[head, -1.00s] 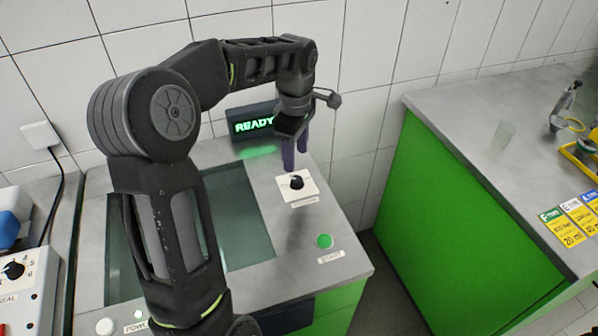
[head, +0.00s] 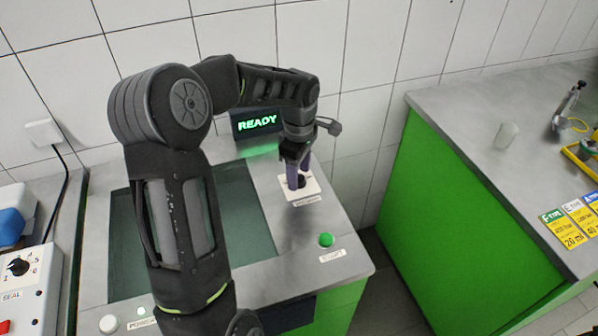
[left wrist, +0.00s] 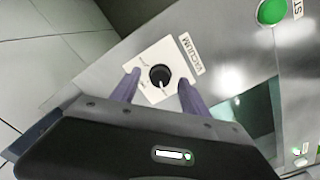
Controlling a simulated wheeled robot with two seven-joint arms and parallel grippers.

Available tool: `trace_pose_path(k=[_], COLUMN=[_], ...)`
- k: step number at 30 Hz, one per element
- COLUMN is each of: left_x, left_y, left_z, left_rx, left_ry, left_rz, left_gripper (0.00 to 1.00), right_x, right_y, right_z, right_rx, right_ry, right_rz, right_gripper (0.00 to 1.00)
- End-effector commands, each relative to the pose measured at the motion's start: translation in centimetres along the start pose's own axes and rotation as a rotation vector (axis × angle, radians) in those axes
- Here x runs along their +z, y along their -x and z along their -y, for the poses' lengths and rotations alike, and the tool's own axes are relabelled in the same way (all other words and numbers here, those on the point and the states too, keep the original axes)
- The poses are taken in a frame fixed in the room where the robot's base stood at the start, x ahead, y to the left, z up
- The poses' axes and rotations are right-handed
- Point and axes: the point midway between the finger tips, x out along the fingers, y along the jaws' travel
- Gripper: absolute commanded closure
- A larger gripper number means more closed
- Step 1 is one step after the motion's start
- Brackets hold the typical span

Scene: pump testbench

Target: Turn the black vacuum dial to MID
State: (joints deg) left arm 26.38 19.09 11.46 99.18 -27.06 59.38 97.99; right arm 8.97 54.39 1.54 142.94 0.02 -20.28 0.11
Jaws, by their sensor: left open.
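The black vacuum dial (left wrist: 160,76) sits on a white plate (left wrist: 148,57) labelled VACUUM, with a white pointer mark on its top. In the head view the dial (head: 301,181) is partly hidden behind my left gripper's fingers, on its white plate (head: 312,192). My left gripper (head: 297,183) points down over the dial. In the left wrist view its two purple fingers (left wrist: 158,84) are open, one on each side of the dial, with gaps showing. Whether the fingertips reach down to the dial's height is hard to tell. The right gripper is not in view.
A READY display (head: 257,124) stands behind the dial, near my left arm. A green START button (head: 326,240) is in front of the plate. A SEAL dial box (head: 25,270) is at the far left. A green-sided counter (head: 470,190) stands to the right, past a gap.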

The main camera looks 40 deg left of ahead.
Motion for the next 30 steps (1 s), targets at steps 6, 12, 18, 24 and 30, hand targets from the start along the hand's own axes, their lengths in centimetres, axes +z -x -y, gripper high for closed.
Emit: trace_pose_path(k=[6,12,18,24,30], left_x=[0.04,0.03,0.03,0.03,0.03], left_y=[-0.74,-0.71,-0.69,-0.68,-0.68], left_z=[0.01,0.0,0.0,0.0,0.0], left_rx=[0.0,0.0,0.001,0.001,0.001], left_ry=[-0.001,-0.001,-0.001,-0.001,0.0], left_rz=[0.001,0.001,0.001,0.001,0.001], left_gripper=[0.47,0.51,0.67,0.83,1.0], right_x=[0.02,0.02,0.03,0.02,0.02], right_y=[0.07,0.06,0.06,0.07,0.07], right_z=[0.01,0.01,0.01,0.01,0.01], right_rx=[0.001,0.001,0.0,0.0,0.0], right_ry=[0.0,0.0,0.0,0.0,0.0], right_rz=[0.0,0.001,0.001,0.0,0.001], right_gripper=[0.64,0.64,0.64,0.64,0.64])
